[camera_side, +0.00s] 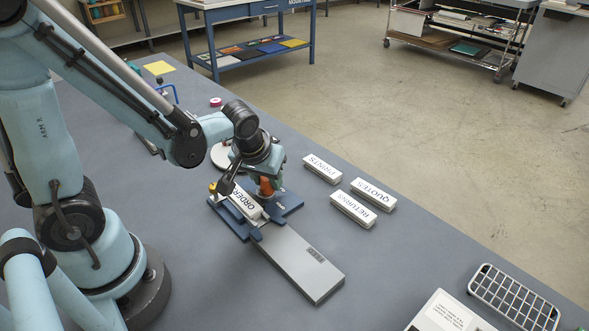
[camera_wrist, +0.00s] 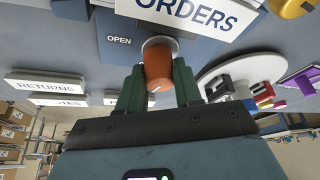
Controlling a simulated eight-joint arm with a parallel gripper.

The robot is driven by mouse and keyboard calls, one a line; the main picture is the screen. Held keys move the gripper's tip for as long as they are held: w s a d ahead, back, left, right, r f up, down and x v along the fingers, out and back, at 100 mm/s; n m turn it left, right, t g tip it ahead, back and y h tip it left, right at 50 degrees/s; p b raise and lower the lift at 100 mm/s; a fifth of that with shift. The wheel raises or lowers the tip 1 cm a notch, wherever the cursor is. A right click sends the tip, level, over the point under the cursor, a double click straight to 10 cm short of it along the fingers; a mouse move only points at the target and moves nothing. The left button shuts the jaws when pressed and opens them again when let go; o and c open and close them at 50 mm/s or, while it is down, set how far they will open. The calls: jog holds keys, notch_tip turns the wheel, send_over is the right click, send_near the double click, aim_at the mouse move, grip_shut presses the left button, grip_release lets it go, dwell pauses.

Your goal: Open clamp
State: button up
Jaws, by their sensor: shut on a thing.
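The clamp is a blue fixture (camera_side: 291,203) on the grey-blue bench, with an orange knob (camera_side: 266,187) at its far side. A white block lettered ORDERS (camera_side: 241,202) sits in the fixture. My gripper (camera_side: 262,178) reaches down over the knob. In the wrist view, the dark green fingers of my gripper (camera_wrist: 158,80) are shut on the orange knob (camera_wrist: 159,60), one on each side. The word OPEN (camera_wrist: 119,40) is printed on the blue base beside the knob. The ORDERS block (camera_wrist: 190,14) is cut off by the top edge there. The fingertips are mostly hidden in the side view.
A long grey plate (camera_side: 303,267) extends from the fixture toward the front. Blocks lettered PRINTS (camera_side: 322,169), QUOTES (camera_side: 373,193) and RETURNS (camera_side: 353,210) lie to its right. A wire rack (camera_side: 513,297) and a white box (camera_side: 447,314) are at the front right. A white disc (camera_side: 220,156) stands behind the fixture.

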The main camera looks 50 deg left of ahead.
jog(key=m+h, duration=0.1)
jog(key=m, duration=0.2)
jog(key=m+h, duration=0.1)
jog(key=m, duration=0.3)
jog(key=shift+t+h, duration=0.3)
jog(key=shift+h, duration=0.1)
jog(key=m+h, duration=0.1)
jog(key=m, duration=0.2)
jog(key=shift+m, duration=0.4)
jog(key=shift+m+g+h, duration=0.6)
jog(key=shift+m+h, duration=0.1)
jog(key=shift+m, duration=1)
jog(key=o, duration=1)
jog(key=shift+o, duration=0.2)
jog(key=shift+r, duration=0.1)
jog(key=v, duration=1.1)
jog(key=shift+a+r, duration=0.15)
jog(key=shift+r, duration=0.25)
